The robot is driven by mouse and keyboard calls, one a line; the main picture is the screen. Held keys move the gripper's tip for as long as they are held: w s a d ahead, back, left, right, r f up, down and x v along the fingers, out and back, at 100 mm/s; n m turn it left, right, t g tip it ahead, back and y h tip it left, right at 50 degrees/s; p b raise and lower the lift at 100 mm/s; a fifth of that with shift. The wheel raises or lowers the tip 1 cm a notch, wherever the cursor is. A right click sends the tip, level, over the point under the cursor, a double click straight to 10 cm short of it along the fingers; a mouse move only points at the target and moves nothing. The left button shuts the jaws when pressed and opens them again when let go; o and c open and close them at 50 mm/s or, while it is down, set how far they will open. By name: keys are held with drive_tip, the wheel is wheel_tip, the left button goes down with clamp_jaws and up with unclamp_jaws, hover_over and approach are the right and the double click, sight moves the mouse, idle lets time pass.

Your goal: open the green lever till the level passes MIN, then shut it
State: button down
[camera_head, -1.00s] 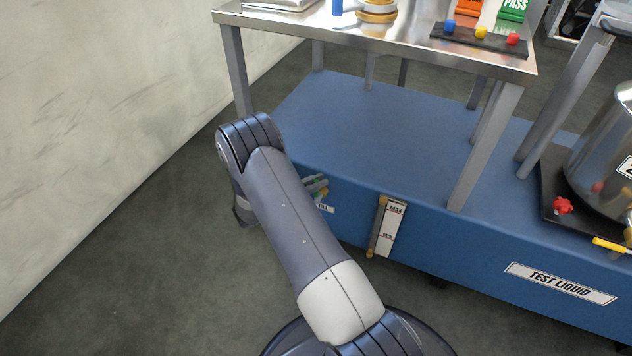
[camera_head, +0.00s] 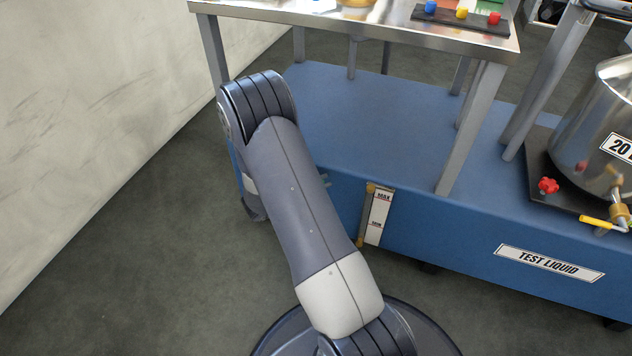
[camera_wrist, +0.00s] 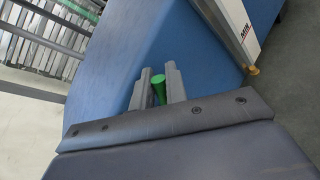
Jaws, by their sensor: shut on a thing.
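The green lever (camera_wrist: 159,88) shows in the wrist view between the two fingers of my gripper (camera_wrist: 157,82), which is shut on it. In the head view my arm hides the lever and the gripper. The level gauge (camera_head: 378,217), a white strip with MAX near its top and MIN lower down, is on the front of the blue tank (camera_head: 462,232), right of my arm. Part of the gauge (camera_wrist: 238,32) also shows at the upper right of the wrist view. The liquid level in it is too small to make out.
A steel table (camera_head: 400,31) stands over the tank, its legs close to my arm. At the right are a steel pot (camera_head: 598,125), a red knob (camera_head: 548,186) and a yellow-handled tap (camera_head: 597,222). Open floor (camera_head: 130,270) lies at the left, beside a pale wall.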

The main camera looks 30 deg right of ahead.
drive_tip(key=shift+s+d+f+m, duration=0.2)
drive_tip(key=shift+s+f+m, duration=0.05)
drive_tip(key=shift+f+m, duration=0.05)
drive_tip(key=shift+b, duration=0.3)
drive_tip(key=c, duration=1.5)
unclamp_jaws()
drive_tip(key=p+v, duration=0.3)
drive_tip(key=v, duration=0.7)
drive_tip(key=shift+s+a+r, duration=0.2)
drive_tip(key=shift+a+r, duration=0.05)
drive_tip(key=shift+r, duration=0.1)
